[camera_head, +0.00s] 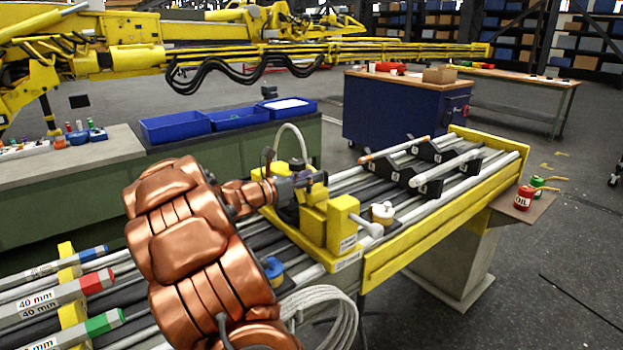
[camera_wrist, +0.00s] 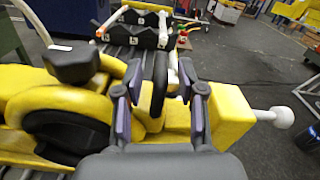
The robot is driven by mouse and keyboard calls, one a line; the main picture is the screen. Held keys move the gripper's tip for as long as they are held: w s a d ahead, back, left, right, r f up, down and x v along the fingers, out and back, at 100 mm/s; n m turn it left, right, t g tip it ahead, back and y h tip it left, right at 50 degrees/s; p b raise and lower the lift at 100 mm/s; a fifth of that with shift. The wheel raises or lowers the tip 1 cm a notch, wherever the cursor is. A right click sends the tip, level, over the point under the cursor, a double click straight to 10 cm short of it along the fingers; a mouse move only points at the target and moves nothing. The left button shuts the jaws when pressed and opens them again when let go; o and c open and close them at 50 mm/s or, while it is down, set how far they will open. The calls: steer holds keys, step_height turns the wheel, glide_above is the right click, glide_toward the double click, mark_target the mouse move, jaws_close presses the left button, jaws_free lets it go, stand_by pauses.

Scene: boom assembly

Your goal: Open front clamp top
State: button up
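The yellow clamp (camera_head: 342,222) stands on the front part of the long pipe bench. It has a white ball-ended handle (camera_head: 370,228) on its right side, which also shows in the wrist view (camera_wrist: 276,117). My gripper (camera_head: 306,180) is over the clamp's upper part at the end of the copper arm. In the wrist view my gripper (camera_wrist: 160,90) has its two purple-padded fingers spread apart. A black rounded part (camera_wrist: 160,84) of the clamp lies between them, with gaps visible on both sides. A larger black ring and a black knob (camera_wrist: 71,65) sit left of the fingers.
Pipes and black numbered holders (camera_head: 425,165) lie farther along the bench, inside a yellow end rail (camera_head: 445,215). A red oil can (camera_head: 523,198) stands on a side shelf at right. Blue bins (camera_head: 176,126) and a hose are behind.

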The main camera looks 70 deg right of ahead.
steer(key=shift+x, duration=1.05)
jaws_close()
